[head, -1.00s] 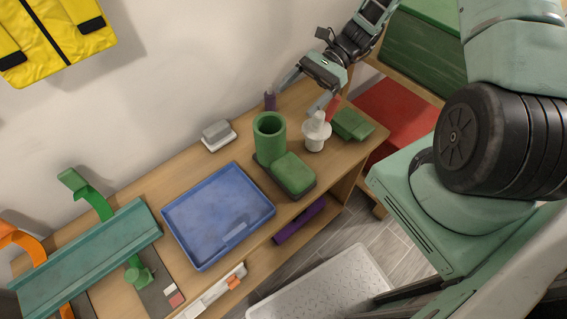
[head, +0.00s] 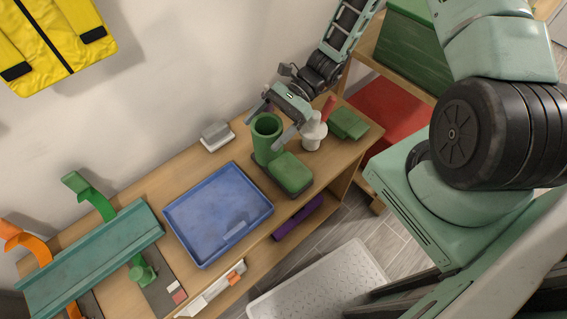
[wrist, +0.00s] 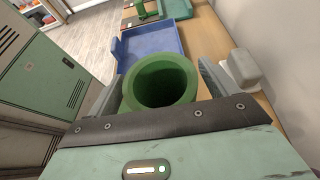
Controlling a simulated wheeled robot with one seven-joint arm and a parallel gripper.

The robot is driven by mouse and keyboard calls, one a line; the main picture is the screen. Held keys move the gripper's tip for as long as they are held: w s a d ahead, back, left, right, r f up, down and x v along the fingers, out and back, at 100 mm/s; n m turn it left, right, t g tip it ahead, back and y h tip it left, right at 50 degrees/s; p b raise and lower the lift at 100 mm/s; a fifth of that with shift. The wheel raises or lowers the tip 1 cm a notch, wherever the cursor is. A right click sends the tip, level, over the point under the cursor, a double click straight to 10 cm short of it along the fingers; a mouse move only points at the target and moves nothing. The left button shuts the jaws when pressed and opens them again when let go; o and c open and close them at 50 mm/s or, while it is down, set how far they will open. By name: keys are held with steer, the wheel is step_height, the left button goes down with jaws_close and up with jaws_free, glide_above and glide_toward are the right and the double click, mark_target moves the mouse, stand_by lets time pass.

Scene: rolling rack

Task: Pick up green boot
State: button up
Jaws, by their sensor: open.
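The green boot (head: 290,172) stands upright on the wooden bench, its round shaft at the back and its toe pointing toward the front. My gripper (head: 266,124) is open at the top of the shaft, with one finger on each side of it in the head view. In the wrist view the boot's round opening (wrist: 160,84) lies between my two open fingers, with small gaps at the sides. The boot's foot is hidden in the wrist view.
A blue tray (head: 183,212) lies left of the boot. A white bottle with a red tip (head: 312,134) and a green block (head: 348,124) stand close on its right. A grey-white brush-like item (head: 216,136) lies behind, near the wall.

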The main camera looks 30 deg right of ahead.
steer(key=c, duration=1.8)
steer(key=shift+r, duration=0.1)
